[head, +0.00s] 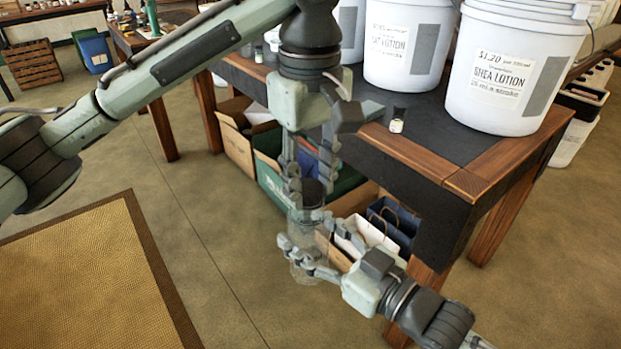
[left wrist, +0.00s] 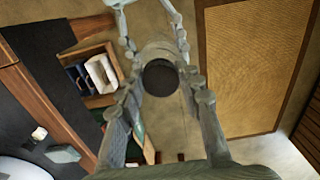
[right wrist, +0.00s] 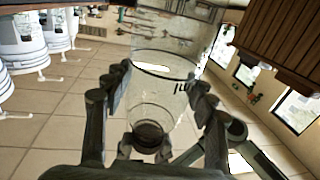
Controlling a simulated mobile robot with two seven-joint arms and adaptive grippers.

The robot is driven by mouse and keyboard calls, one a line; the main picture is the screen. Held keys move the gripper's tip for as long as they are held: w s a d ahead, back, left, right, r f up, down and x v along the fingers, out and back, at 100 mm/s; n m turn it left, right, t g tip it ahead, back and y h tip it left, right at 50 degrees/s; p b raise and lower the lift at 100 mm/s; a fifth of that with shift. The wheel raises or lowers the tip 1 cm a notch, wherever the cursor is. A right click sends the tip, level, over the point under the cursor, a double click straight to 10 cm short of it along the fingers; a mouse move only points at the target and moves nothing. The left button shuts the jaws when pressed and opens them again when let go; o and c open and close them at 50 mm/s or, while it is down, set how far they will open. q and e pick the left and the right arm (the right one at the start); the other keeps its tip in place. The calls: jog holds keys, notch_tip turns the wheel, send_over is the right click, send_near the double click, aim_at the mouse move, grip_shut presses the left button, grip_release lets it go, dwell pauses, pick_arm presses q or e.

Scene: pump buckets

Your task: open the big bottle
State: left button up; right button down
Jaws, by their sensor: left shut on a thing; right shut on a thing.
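The big bottle (head: 306,262) is clear, with a dark cap (head: 312,193). It is held upright in the air in front of the table. My left gripper (head: 311,188) comes from above, its fingers closed around the cap; the dark round cap top also shows in the left wrist view (left wrist: 160,77). My right gripper (head: 303,240) is shut on the bottle's clear body from the side. The right wrist view shows the clear body (right wrist: 165,85) between my right fingers, with the dark cap (right wrist: 149,132) at the lower end of the picture.
The table (head: 460,150) stands just right of the bottle, with large white lotion buckets (head: 513,75) and a small dark-capped bottle (head: 397,122). Boxes and bags (head: 395,222) stand under it. A woven mat (head: 90,275) lies on the open floor at left.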

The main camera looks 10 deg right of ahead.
pick_arm(q)
jog(key=shift+r, duration=0.2)
jog(key=shift+r, duration=0.9)
